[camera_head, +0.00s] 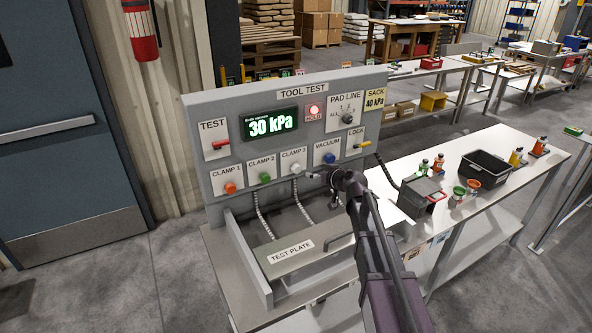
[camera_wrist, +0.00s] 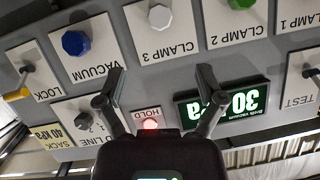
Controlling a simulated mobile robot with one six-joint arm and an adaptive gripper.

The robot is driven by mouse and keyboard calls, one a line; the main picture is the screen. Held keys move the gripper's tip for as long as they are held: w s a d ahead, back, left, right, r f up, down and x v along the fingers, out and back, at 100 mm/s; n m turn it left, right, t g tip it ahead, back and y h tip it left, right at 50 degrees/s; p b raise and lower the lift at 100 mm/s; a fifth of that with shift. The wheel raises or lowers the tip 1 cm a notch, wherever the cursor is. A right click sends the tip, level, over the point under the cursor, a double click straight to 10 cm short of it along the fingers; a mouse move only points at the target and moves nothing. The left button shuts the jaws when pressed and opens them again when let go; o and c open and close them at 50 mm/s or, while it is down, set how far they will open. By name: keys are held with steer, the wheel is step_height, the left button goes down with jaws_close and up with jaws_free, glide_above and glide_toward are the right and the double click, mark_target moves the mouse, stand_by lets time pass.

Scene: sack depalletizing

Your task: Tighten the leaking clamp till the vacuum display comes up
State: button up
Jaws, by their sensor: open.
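The tool test panel (camera_head: 300,95) stands upright on the bench. Its vacuum display (camera_head: 270,124) reads 30 kPa in green. The orange clamp 1 knob (camera_head: 231,187), green clamp 2 knob (camera_head: 265,178) and white clamp 3 knob (camera_head: 294,168) sit in a row; hoses hang below them. My gripper (camera_head: 335,180) is in front of the panel, below the blue vacuum knob (camera_head: 329,158). In the upside-down wrist view my gripper (camera_wrist: 162,72) is open and empty, its fingers apart below the white clamp 3 knob (camera_wrist: 160,17). I cannot tell which clamp leaks.
The red HOLD lamp (camera_head: 313,111) is lit. The panel also has a red test switch (camera_head: 221,144), a pad line dial (camera_head: 347,118) and a yellow lock lever (camera_head: 362,145). A sack label (camera_head: 375,98) reads 40 kPa. The test plate (camera_head: 293,251) lies below; a grey box (camera_head: 421,194) stands right.

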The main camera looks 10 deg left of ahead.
mark_target(298, 169)
steer(key=b+x, duration=0.5)
steer(key=x, duration=0.8)
steer(key=shift+w+a+f, duration=0.2)
steer(key=shift+w, duration=0.1)
steer(key=c, duration=1.2)
